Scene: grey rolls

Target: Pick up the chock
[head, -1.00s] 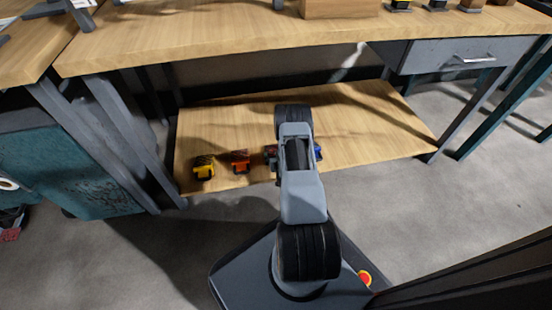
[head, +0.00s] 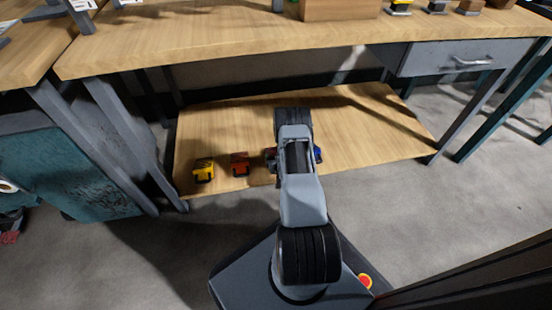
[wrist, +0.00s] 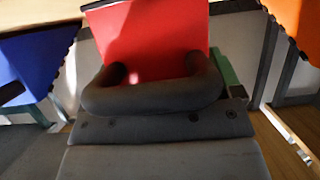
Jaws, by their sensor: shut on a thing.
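A red chock (wrist: 150,38) with a dark rounded handle (wrist: 155,96) fills the middle of the wrist view. My gripper (wrist: 155,120) is shut on it; the fingertips are hard to make out at this close range. In the head view my arm hides most of this chock and the gripper. A blue chock (wrist: 32,62) is at the left of the wrist view, and its edge shows right of my arm in the head view (head: 318,154). An orange chock (head: 240,164) and a yellow chock (head: 204,170) sit on the lower shelf, left of my arm.
The wooden lower shelf (head: 375,125) is under a workbench (head: 240,40) whose top overhangs it. Metal legs (head: 120,130) stand at the left, and a grey drawer (head: 450,56) hangs at the right. The shelf's right part is bare.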

